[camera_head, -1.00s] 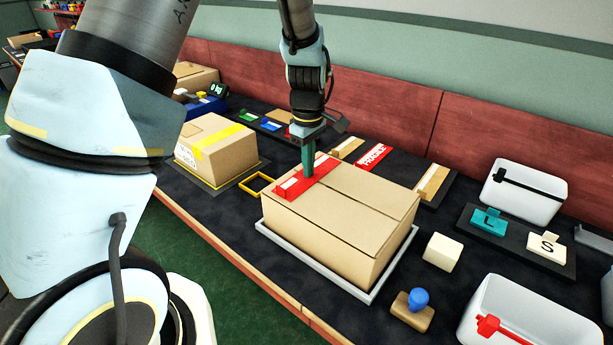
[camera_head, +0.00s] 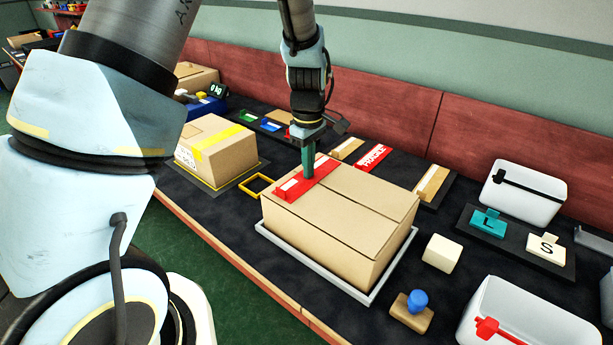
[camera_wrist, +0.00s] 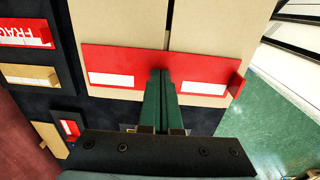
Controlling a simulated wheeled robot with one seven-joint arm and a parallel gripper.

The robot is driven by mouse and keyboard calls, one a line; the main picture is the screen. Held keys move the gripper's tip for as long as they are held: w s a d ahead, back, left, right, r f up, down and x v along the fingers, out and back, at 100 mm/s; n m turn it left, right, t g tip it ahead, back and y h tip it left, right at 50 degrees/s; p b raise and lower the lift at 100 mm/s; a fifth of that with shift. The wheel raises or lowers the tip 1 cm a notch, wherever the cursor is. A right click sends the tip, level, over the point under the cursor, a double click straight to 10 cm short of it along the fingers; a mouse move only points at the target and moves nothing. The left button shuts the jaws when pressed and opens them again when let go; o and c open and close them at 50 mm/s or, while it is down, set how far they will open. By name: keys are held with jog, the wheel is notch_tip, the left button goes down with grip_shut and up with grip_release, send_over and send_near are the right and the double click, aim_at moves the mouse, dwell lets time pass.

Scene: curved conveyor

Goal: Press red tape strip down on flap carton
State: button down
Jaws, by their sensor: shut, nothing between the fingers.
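The flap carton (camera_head: 345,213) is a brown box in a grey tray (camera_head: 320,262) on the dark conveyor surface. Its top flaps look closed, with a seam between them. The red tape strip (camera_head: 303,182) lies across the seam near the carton's far-left end. In the wrist view the strip (camera_wrist: 205,66) has a white patch on each side of the seam, and its right end hangs at the carton's edge. My gripper (camera_head: 308,176) points down with its green fingers shut and empty. In the wrist view the fingertips (camera_wrist: 160,72) are at the strip's middle, over the seam; they appear to touch it.
A yellow-taped carton (camera_head: 217,147) stands to the left. A FRAGILE strip (camera_head: 372,158) and tan pieces lie behind the carton. To the right are a cream block (camera_head: 442,253), a blue-knobbed stamp (camera_head: 413,308) and white bins (camera_head: 524,192).

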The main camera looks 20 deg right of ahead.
jog(key=shift+s+a+r+p, duration=0.1)
jog(key=shift+r+p, duration=1)
jog(key=shift+s+a+r+p, duration=0.1)
jog(key=shift+r+p, duration=0.95)
jog(key=shift+p, duration=0.05)
jog(key=shift+d, duration=0.1)
